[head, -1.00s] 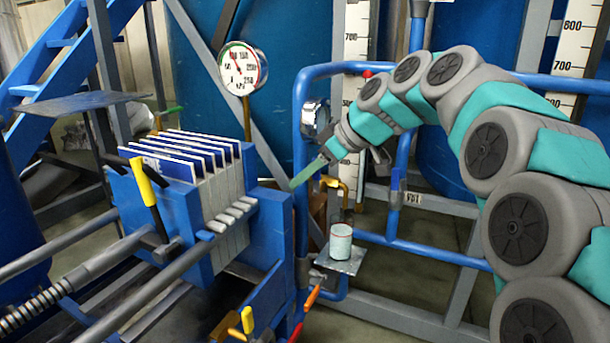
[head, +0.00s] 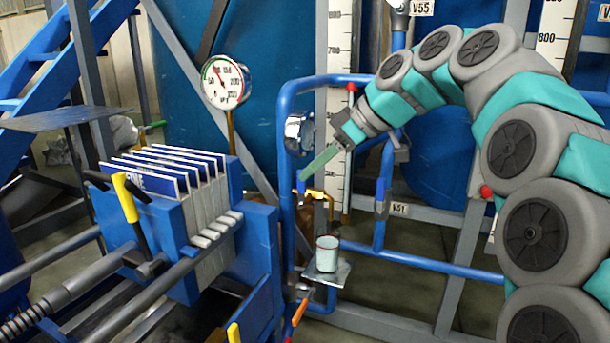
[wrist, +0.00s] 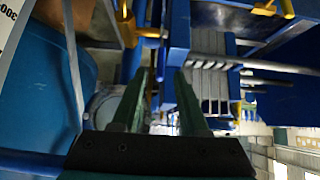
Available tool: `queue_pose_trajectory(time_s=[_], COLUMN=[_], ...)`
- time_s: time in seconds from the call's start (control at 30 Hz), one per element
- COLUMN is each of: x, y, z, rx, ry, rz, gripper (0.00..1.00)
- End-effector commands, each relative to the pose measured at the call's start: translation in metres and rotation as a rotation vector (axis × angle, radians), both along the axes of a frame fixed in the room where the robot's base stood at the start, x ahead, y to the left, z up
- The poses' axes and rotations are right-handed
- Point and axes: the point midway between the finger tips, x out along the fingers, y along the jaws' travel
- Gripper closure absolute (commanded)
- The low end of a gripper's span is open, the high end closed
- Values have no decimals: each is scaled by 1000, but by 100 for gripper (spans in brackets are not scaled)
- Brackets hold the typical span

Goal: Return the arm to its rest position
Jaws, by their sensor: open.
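My arm, grey and teal, comes in from the right in the head view and arches to the middle. My gripper (head: 304,178) has long green fingers that point down and left, in front of the blue pipe frame (head: 284,140). In the wrist view my gripper (wrist: 165,85) shows its two green fingers apart, with nothing held between them. In the head view the fingertips look close to the blue pipe; whether they touch it I cannot tell.
A filter press (head: 180,225) with several plates stands at left. A round gauge (head: 222,82) is behind it. A small can (head: 327,254) stands on a plate (head: 340,272) below my gripper. Valves with coloured handles and a blue tank (head: 200,110) surround the pipes.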

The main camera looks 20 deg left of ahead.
Motion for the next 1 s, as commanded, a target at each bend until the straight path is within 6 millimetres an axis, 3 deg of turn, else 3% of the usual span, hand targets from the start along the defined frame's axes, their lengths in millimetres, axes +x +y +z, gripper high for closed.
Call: queue_pose_trajectory(time_s=[0.27,0.47,0.77,1.0], x=[-1,-13,-72,-135], y=[-1,-19,-94,-165], z=[-1,-13,-73,-132], rx=[-2,-39,-206,-357], ry=[4,69,296,454], rz=[-2,-70,-370,-650], gripper=[56,56,56,56])
